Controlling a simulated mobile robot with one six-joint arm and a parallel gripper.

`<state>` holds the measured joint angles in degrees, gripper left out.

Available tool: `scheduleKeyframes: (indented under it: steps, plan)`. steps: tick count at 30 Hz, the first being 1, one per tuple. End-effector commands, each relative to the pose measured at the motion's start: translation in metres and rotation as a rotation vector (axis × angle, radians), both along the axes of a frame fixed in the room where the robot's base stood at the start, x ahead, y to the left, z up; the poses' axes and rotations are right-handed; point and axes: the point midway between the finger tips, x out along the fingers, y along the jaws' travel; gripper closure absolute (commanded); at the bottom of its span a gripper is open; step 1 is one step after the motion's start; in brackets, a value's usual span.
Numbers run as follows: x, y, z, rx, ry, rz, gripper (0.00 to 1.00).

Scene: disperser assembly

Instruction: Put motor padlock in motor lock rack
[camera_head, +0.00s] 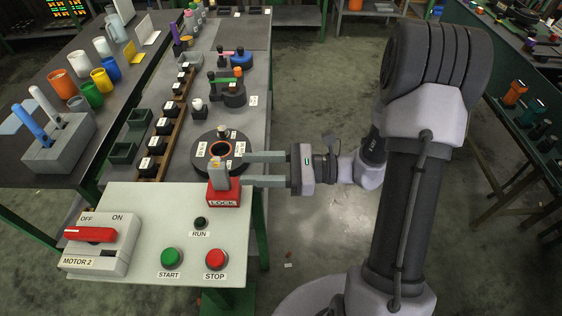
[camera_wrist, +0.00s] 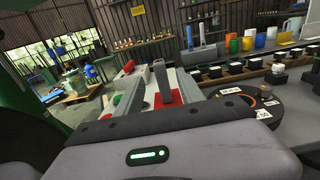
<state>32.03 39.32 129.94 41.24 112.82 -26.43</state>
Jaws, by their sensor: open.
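A red block labelled LOCK (camera_head: 223,194) stands at the back right corner of the pale control panel. A grey upright piece with a yellowish top (camera_head: 218,174) stands in it; I cannot tell which of these is the motor padlock and which the rack. My gripper (camera_head: 244,169) is open and empty, its two fingers pointing left toward the grey piece from the right. In the wrist view the grey piece (camera_wrist: 162,78) and the red block (camera_wrist: 173,96) appear between the fingers, beyond the tips. The gripper does not visibly touch either.
A round dark disc (camera_head: 233,165) with labels lies just behind the block.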

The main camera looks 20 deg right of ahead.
Motion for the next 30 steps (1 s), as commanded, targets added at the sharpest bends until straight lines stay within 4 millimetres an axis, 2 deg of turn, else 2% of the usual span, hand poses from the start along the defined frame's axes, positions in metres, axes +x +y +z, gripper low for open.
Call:
scheduleKeyframes:
  steps: [3, 6, 11, 26, 28, 30]
  plan:
    - [-0.010, -0.031, 0.003, 0.000, 0.000, -0.005, 0.55]
    - [-0.017, -0.048, 0.002, 0.000, -0.001, -0.002, 0.55]
    - [-0.022, -0.059, 0.000, 0.000, 0.000, 0.000, 0.55]
    - [-0.022, -0.058, 0.000, -0.005, -0.002, 0.005, 0.55]
    - [-0.028, -0.048, 0.007, -0.053, -0.021, 0.055, 0.55]
    - [-0.045, -0.026, 0.019, -0.179, -0.070, 0.175, 0.55]
